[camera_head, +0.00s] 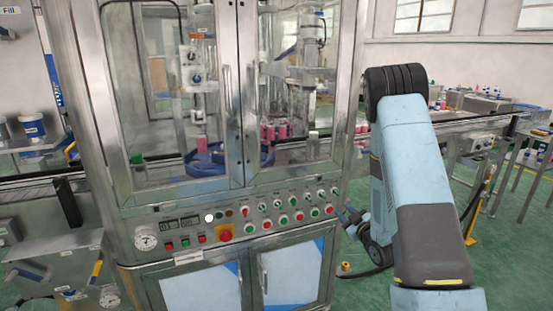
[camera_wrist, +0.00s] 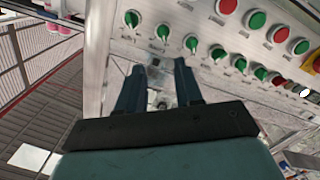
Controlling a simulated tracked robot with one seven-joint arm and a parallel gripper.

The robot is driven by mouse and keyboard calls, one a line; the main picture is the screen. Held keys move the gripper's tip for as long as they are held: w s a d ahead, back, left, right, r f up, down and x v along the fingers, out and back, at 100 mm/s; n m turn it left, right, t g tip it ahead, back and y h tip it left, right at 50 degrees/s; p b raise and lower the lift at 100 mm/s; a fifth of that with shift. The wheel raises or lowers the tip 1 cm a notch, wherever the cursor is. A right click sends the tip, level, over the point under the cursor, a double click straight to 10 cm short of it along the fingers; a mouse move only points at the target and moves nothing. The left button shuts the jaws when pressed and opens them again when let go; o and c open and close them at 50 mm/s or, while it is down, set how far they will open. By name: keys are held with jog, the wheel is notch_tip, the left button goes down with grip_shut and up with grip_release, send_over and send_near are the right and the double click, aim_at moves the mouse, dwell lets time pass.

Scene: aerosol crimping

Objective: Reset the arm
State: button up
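My arm shows large at the right in the head view, bent down in front of the machine's right side. My gripper shows in the wrist view (camera_wrist: 160,70), with two dark blue fingers apart and nothing visible between them. Its fingertips point at the metal front of the machine, just below a row of green and red knobs (camera_wrist: 192,43). I cannot tell whether they touch it. In the head view the gripper end is small and partly hidden by my arm.
The crimping machine (camera_head: 150,195) has glass doors (camera_head: 150,90) and a control panel with buttons and a gauge (camera_head: 145,237). Pink cans (camera_head: 283,130) stand inside. A conveyor (camera_head: 470,122) runs to the right. Green floor (camera_head: 520,250) is open at the lower right.

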notch_tip(320, 180, up, 10)
jog(key=m+g+h, duration=0.2)
jog(key=h, duration=0.1)
jog(key=s+r+m+g+h, duration=0.35)
jog(key=s+r, duration=0.35)
jog(key=r, duration=0.4)
jog(key=s+a+r+m+g, duration=0.1)
jog(key=s+r, duration=0.1)
jog(key=s, duration=0.7)
jog(key=s+a+r+m+g+y, duration=0.1)
jog(key=s+a+r+g, duration=0.1)
jog(key=s, duration=0.8)
jog(key=s+a+r+m+g, duration=0.2)
jog(key=s+r, duration=0.2)
jog(key=s, duration=0.6)
jog(key=shift+a, duration=0.2)
jog(key=shift+g+y, duration=0.25)
